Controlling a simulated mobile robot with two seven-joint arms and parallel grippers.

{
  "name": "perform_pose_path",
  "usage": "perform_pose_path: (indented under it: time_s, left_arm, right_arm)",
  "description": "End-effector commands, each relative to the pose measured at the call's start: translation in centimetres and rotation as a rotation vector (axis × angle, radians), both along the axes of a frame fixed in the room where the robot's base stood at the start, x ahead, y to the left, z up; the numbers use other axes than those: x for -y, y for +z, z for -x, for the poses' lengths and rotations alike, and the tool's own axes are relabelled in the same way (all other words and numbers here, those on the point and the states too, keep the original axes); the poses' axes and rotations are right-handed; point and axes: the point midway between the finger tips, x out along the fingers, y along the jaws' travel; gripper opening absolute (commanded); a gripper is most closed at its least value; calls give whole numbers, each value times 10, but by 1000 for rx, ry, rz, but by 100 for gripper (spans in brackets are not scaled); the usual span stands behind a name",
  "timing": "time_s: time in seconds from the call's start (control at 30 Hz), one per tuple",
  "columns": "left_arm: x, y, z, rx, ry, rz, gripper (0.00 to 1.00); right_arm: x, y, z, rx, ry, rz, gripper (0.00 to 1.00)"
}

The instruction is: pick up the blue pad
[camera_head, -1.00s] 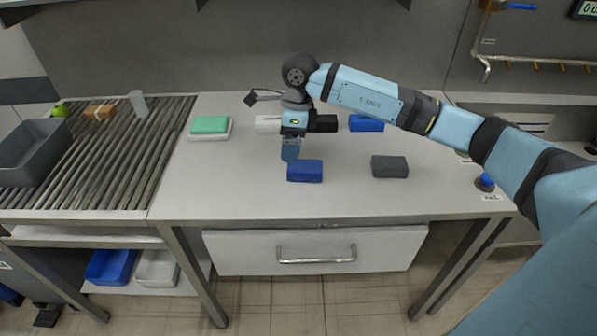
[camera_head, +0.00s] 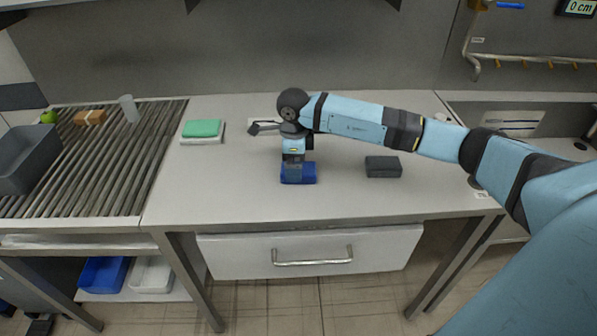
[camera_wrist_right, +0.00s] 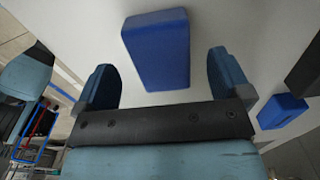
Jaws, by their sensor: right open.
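The blue pad (camera_head: 307,175) lies flat on the grey table in the head view. My right gripper (camera_head: 292,170) points down at it and covers part of its left side. In the right wrist view the blue pad (camera_wrist_right: 157,48) lies ahead of my open right gripper (camera_wrist_right: 162,70). Its near end shows between the two fingers, with a gap on each side. I cannot tell how far the fingertips are above the table. My left gripper is not in view.
A dark grey pad (camera_head: 383,167) lies to the right. A green pad (camera_head: 202,128) sits on a white one at the left, near the roller conveyor (camera_head: 95,165) with a grey crate (camera_head: 27,165). A second blue object (camera_wrist_right: 281,110) shows in the wrist view.

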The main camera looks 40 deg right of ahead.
Motion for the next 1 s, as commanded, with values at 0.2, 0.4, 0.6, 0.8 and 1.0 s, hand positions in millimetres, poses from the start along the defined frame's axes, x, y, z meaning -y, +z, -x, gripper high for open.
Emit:
perform_pose_path:
  time_s: [0.2,0.4,0.6,0.8,1.0]
  left_arm:
    - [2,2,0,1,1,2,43]
    - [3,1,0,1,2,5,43]
    - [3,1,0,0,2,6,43]
    - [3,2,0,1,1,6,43]
    - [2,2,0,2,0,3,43]
  right_arm:
    - [-1,-31,0,-4,-1,0,96]
    - [-1,-33,-1,-1,0,-1,96]
    - [-1,-32,0,-1,0,0,57]
    - [-1,-32,0,-1,0,0,43]
    - [0,-30,-1,-1,0,0,43]
